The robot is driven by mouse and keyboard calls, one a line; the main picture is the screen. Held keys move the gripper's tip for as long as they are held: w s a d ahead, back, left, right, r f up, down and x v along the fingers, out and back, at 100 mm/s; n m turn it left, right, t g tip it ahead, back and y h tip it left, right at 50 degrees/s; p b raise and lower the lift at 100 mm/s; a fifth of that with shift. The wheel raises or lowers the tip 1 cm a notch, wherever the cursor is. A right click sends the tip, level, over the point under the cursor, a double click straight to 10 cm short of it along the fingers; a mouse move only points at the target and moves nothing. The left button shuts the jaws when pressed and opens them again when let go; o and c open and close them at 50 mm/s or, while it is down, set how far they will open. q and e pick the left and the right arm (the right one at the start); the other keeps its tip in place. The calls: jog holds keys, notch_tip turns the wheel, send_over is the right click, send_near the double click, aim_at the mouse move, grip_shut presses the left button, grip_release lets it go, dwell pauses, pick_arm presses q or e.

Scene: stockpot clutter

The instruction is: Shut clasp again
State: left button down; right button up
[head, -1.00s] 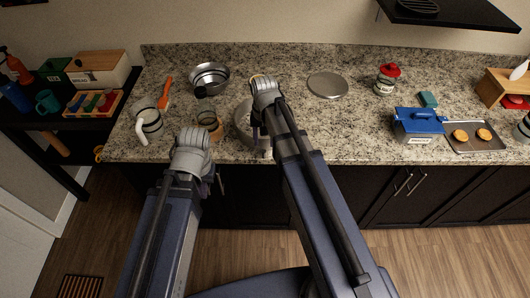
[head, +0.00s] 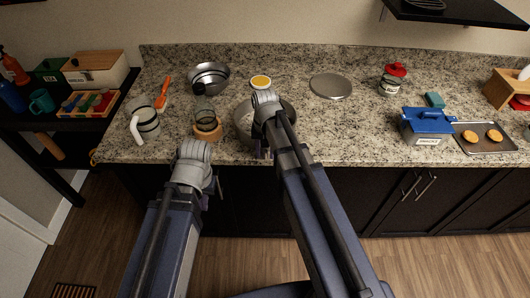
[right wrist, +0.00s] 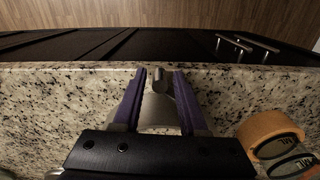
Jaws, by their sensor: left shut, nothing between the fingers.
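I cannot make out a clasp for certain in either view. A large round metal pot (head: 243,128) stands near the counter's front edge. My right gripper (head: 262,150) is in front of it, partly hidden by my own arm. In the right wrist view, its purple fingers (right wrist: 159,78) are open on either side of a short grey metal piece (right wrist: 159,86) on a pale rounded body, with gaps at both sides. A glass jar with an orange-brown ring (head: 207,131) stands left of the pot. My left gripper (head: 218,188) is shut and empty in front of the counter.
A grey disc (head: 331,86), a red-lidded canister (head: 392,80) and a blue-lidded box (head: 427,123) stand right. The counter's middle right is clear.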

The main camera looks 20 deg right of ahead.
grip_shut()
jog(key=shift+d, duration=0.1)
dwell(0.4)
jog(key=n, duration=0.1)
jog(key=d+n, duration=0.1)
jog(key=n, duration=0.1)
jog(key=shift+w, duration=0.4)
jog(key=shift+w+d+n, duration=0.2)
jog(key=shift+n, duration=0.45)
jog(key=shift+w+d+n, duration=0.15)
jog(key=shift+n, duration=0.5)
jog(key=shift+o, duration=1.1)
grip_release()
